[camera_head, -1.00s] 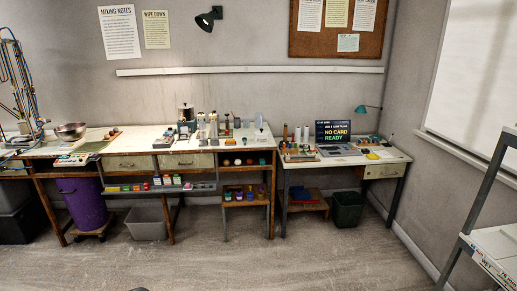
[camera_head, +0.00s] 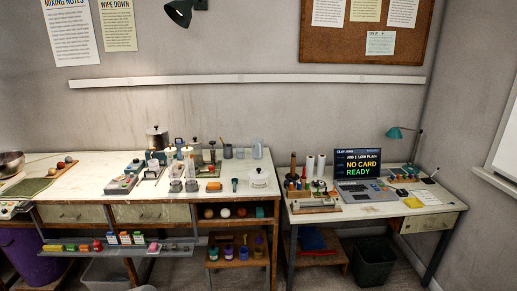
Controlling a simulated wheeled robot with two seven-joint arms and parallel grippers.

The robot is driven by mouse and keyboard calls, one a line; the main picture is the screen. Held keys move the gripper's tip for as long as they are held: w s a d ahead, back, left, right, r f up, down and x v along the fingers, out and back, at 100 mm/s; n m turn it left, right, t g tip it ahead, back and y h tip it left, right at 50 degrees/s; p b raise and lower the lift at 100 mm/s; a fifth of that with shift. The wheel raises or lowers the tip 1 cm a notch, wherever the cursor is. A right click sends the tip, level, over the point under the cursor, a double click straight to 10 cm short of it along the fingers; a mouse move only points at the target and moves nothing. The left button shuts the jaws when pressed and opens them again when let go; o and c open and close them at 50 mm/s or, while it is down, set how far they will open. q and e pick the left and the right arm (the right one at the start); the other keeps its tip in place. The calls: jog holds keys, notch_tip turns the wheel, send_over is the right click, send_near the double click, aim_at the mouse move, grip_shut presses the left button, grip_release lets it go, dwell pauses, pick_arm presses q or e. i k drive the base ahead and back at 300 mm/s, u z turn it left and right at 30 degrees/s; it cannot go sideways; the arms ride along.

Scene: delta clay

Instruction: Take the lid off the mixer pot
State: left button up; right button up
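Two lidded vessels stand on the long workbench (camera_head: 75,193). A small whitish round vessel (camera_head: 259,180) with a knobbed lid stands at the front right of the bench. Both look closed. I cannot tell which one is the mixer pot. Neither of my grippers is in view.
Bottles, small devices and jars crowd the bench between the two vessels. A tall clear container (camera_head: 257,148) stands behind the whitish vessel. A desk with a laptop (camera_head: 362,188) and lamp (camera_head: 401,133) stands to the right. A shelf with coloured blocks juts out below the bench.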

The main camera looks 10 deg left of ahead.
aim_at(156, 130)
jog(key=i, duration=1.45)
jog(key=u, duration=1.8)
